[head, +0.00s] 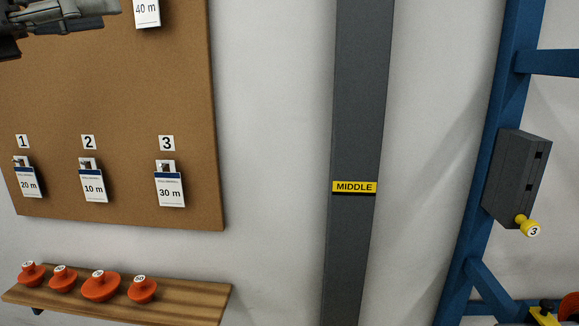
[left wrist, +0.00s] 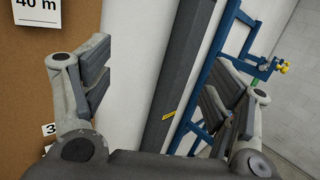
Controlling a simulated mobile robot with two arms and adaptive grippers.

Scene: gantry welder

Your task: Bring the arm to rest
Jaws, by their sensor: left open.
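My left gripper shows at the top left of the head view (head: 65,18), in front of the upper part of a brown board. In the left wrist view its two fingers stand wide apart (left wrist: 165,100), with nothing between them but the wall and a grey column behind. The gripper is open and empty. Only part of the left arm's end shows in the head view. My right gripper is in neither view.
The brown board (head: 120,100) holds tags (head: 169,188) under numbers 1 to 3. Below, a wooden shelf (head: 190,296) carries several orange knobs (head: 101,286). A grey column (head: 358,90) is labelled MIDDLE. A blue frame (head: 490,180) at right bears a grey box (head: 517,178) with a yellow knob (head: 527,226).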

